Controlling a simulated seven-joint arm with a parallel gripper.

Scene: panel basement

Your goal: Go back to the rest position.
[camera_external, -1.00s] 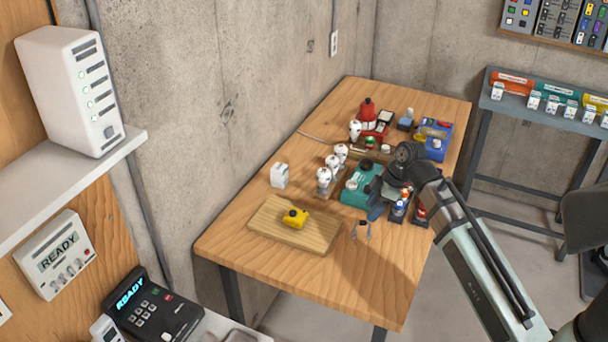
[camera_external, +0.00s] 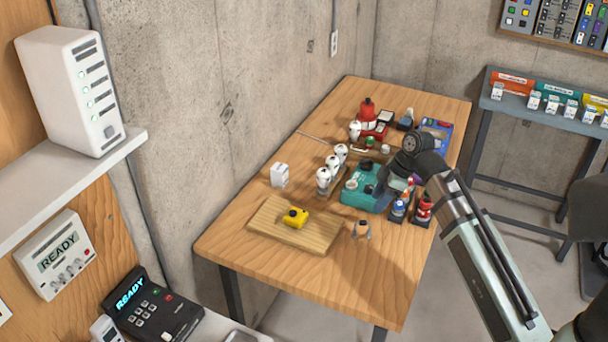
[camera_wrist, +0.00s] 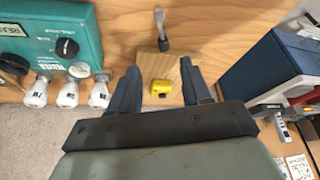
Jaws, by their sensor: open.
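My gripper (camera_wrist: 160,68) is open, with its two dark blue fingers apart and nothing between them. In the external view it is near the teal box (camera_external: 362,196) over the right side of the wooden table; its fingers are hard to make out there. A yellow object (camera_external: 294,217) with a dark top sits on a wooden board (camera_external: 320,241) at the table's near left. The yellow object also shows in the wrist view (camera_wrist: 161,88), beyond the fingers. The teal box is at the upper left of the wrist view (camera_wrist: 75,15).
White bulbs (camera_external: 323,177) stand in a row left of the teal box. A red device (camera_external: 367,107) and a blue box (camera_external: 436,131) are at the back. Small bottles (camera_external: 423,209) stand at the right edge. A small pronged tool (camera_external: 362,229) is near the board. The table's front is clear.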

